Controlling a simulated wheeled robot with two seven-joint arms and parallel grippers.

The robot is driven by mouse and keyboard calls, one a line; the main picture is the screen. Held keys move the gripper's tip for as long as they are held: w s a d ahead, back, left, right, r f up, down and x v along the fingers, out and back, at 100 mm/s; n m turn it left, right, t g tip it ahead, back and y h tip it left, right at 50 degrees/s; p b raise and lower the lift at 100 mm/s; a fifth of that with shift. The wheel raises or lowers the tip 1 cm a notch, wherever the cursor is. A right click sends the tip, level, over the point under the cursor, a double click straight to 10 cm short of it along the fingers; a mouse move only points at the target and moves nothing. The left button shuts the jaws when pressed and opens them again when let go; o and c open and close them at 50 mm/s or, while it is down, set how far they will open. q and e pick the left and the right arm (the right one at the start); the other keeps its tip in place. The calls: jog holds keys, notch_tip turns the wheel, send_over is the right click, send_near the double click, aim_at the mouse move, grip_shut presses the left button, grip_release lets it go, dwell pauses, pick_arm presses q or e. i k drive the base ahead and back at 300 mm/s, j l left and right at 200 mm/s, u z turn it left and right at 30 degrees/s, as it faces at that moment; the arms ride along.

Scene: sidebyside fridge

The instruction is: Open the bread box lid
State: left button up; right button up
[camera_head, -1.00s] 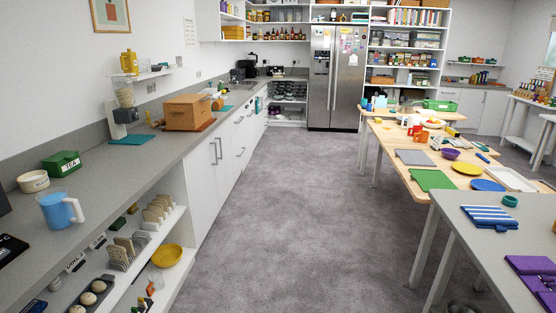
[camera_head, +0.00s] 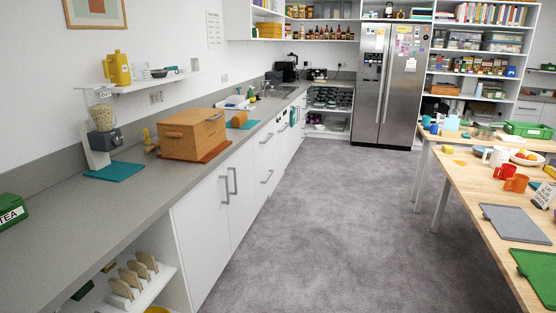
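A brown wooden box (camera_head: 190,139), which looks like the bread box, stands on the grey counter at left centre. It rests on a reddish-brown board (camera_head: 206,150). Its top looks closed, and a small dark bar shows on the top near its far right edge (camera_head: 214,117). Neither of my grippers is in view, and nothing touches the box.
The grey counter (camera_head: 105,217) runs along the left wall, with white cabinets and drawers below. A cereal dispenser (camera_head: 103,121) stands left of the box on a teal mat. Wooden tables (camera_head: 478,190) stand at right. Grey floor (camera_head: 330,220) between is clear.

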aim_at(192, 117)
jog(key=i+l+u, duration=0.1)
jog(key=i+u, duration=0.3)
jog(key=i, duration=1.05)
